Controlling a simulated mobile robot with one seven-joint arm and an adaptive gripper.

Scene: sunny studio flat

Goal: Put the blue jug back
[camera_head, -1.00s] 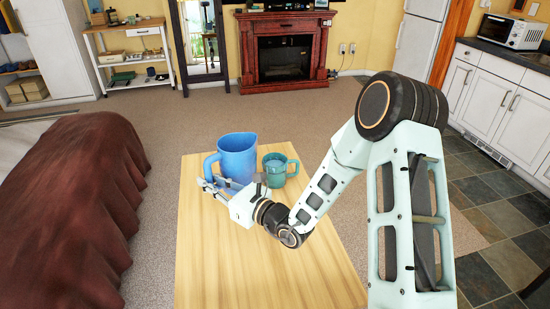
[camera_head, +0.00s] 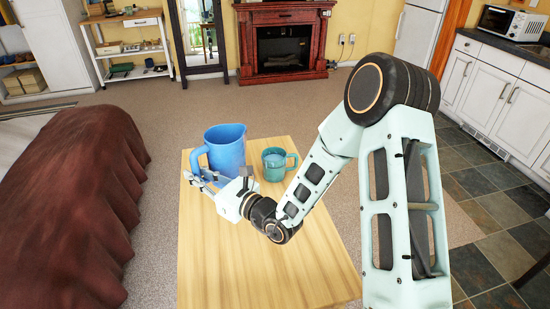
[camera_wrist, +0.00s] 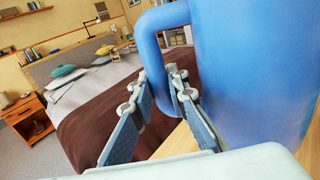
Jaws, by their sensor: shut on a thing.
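The blue jug (camera_head: 226,148) is upright at the far left part of the wooden table (camera_head: 262,262). My gripper (camera_head: 203,179) is at its left near side, shut on the jug's handle. In the wrist view the two fingers (camera_wrist: 162,86) reach the lower part of the blue handle (camera_wrist: 151,42), and the jug's body fills the right side. I cannot tell whether the jug's base touches the table or hangs just above it.
A teal mug (camera_head: 274,167) stands on the table just right of the jug, with a small gap. The table's near half is bare. A bed with a brown cover (camera_head: 75,210) is on the left. A fireplace (camera_head: 284,45) is at the back, with open carpet before it.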

